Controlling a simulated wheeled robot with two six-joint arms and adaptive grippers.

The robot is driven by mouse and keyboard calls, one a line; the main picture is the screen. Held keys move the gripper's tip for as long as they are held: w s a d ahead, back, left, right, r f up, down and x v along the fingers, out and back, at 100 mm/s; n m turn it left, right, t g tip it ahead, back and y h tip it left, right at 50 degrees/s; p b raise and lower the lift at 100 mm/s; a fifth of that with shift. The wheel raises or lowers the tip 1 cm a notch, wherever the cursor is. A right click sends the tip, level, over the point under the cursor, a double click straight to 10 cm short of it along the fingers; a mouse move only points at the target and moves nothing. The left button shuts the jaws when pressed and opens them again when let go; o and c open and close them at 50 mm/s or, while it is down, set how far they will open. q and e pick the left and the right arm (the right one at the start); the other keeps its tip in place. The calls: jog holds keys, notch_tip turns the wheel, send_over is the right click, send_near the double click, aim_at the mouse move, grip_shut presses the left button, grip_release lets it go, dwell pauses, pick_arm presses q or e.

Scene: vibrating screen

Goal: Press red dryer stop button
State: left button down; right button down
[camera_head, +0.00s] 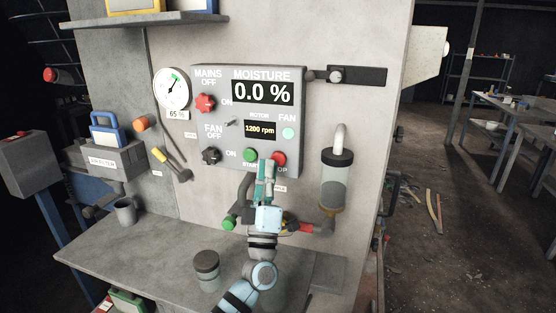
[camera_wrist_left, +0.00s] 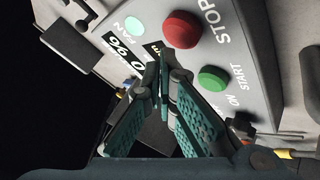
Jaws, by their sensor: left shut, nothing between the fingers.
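The red stop button (camera_head: 278,158) sits at the lower right of the grey control panel (camera_head: 220,130), right of the green start button (camera_head: 250,155). In the left wrist view the red stop button (camera_wrist_left: 182,29) is large, beside the word STOP, with the green start button (camera_wrist_left: 212,78) below it. My left gripper (camera_head: 268,163) is shut and empty in front of the panel's lower edge, just left of the red button in the head view. Its fingertips (camera_wrist_left: 162,57) appear close to the red button; I cannot tell whether they touch it. My right gripper is not in view.
A red rotary knob (camera_head: 205,103) and a black rotary knob (camera_head: 210,156) stick out from the panel. A glass jar (camera_head: 336,178) hangs to the right. A grey shelf (camera_head: 150,250) below holds a dark canister (camera_head: 207,270) and a mug (camera_head: 125,211).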

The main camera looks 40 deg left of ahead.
pick_arm(q)
jog(key=s+p, duration=0.1)
jog(key=s+d, duration=0.1)
jog(key=s, duration=0.1)
jog(key=s+p, duration=0.1)
jog(key=shift+s+d+r+p, duration=0.1)
jog(key=shift+s+d+p, duration=0.2)
jog(key=shift+p, duration=0.05)
dwell(0.6)
